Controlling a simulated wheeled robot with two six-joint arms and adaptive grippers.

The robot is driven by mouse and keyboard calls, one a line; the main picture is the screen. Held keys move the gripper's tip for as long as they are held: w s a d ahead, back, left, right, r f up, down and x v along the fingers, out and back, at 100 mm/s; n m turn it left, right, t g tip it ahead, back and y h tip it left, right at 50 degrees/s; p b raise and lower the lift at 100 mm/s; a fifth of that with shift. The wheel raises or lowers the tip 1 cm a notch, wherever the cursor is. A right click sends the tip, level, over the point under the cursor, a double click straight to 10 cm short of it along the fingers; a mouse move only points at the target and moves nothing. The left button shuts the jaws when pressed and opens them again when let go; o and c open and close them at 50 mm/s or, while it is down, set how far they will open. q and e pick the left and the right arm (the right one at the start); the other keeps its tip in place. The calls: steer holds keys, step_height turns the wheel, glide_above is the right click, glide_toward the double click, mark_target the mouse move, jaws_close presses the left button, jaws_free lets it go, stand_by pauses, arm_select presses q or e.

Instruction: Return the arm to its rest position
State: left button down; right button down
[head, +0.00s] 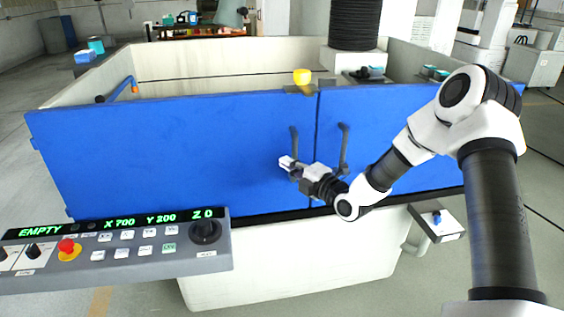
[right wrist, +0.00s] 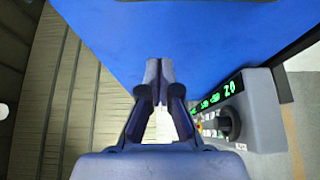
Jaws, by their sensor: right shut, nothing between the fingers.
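My right arm comes in from the right in the head view. Its gripper (head: 289,164) hangs in front of the blue doors (head: 180,150) of the machine tank, near the two dark door handles. In the right wrist view my right gripper (right wrist: 158,98) has its fingertips together, with nothing between them. The blue door surface (right wrist: 200,40) lies beyond the fingers there. I cannot tell from the head view whether the gripper touches the door. My left gripper does not show.
A control panel (head: 120,262) with a display, a red button and a dark knob stands at the lower left. A yellow cup-like thing (head: 302,76) sits on the tank's front rim. A small box with a blue knob (head: 437,222) is below the doors at the right. Floor shows at the left.

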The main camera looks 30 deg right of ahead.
steer(key=shift+s+d, duration=0.8)
steer(key=shift+s, duration=1.65)
steer(key=s+a+f+m+g, duration=0.1)
steer(key=s+a+f+g, duration=0.35)
steer(key=f, duration=0.55)
steer(key=s+a+f+g, duration=0.3)
steer(key=s+a+f, duration=0.3)
steer(key=f, duration=0.3)
steer(key=s+a+f+m+g, duration=0.1)
steer(key=s+a+f+g, duration=0.4)
steer(key=f, duration=0.5)
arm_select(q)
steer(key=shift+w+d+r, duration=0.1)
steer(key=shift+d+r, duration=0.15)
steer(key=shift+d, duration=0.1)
arm_select(e)
steer(key=s+d+f+m+g+h, duration=0.1)
steer(key=s+f+m+g, duration=0.1)
steer(key=s+m, duration=0.6)
steer(key=s+f+m+g+h, duration=0.2)
steer(key=s+m+g, duration=0.1)
steer(key=s+m, duration=0.6)
steer(key=shift+s+d+f+m, duration=0.3)
steer(key=shift+d+m, duration=0.05)
steer(key=shift+m, duration=0.65)
